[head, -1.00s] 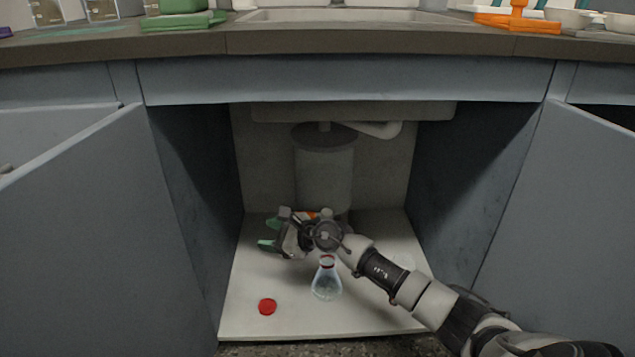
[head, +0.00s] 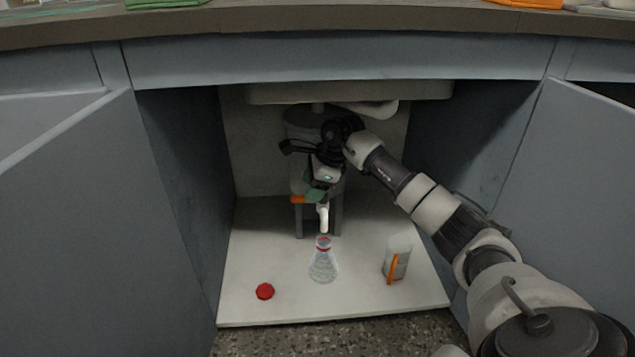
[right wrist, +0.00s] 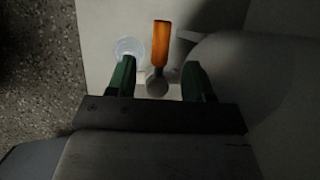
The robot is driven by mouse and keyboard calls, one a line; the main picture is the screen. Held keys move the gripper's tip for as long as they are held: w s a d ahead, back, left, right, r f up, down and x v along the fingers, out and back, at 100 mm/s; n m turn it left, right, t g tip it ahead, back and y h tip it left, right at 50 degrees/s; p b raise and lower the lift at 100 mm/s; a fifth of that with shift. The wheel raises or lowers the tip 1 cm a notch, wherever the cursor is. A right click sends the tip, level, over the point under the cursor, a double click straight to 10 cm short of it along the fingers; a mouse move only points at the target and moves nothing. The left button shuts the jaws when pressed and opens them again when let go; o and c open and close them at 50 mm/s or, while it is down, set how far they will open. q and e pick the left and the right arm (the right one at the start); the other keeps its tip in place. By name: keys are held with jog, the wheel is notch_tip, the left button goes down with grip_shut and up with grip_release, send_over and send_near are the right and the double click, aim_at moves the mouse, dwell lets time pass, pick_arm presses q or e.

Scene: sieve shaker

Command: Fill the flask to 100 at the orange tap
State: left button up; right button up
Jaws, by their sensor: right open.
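The clear flask (head: 323,265) with a red band at its neck stands upright on the cabinet floor. A tap with a pale spout (head: 324,218) and an orange handle (head: 297,199) is just above and behind the flask mouth. My right gripper (head: 317,193) points down at the tap. In the right wrist view its green fingers (right wrist: 157,82) are open, on either side of the tap's round body, and the orange handle (right wrist: 162,42) sticks out beyond them. A clear round outline (right wrist: 128,50) beside the handle looks like the flask. The liquid level is too small to read. My left gripper is out of view.
A red cap (head: 265,291) lies left of the flask. A clear container with an orange strip (head: 398,258) stands to the right. A grey tank on legs (head: 300,178) is behind. Open doors (head: 75,230) flank the cabinet, with the sink basin (head: 350,92) overhead.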

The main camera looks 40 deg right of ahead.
jog(key=shift+b+x, duration=0.7)
jog(key=shift+x, duration=0.9)
grip_shut()
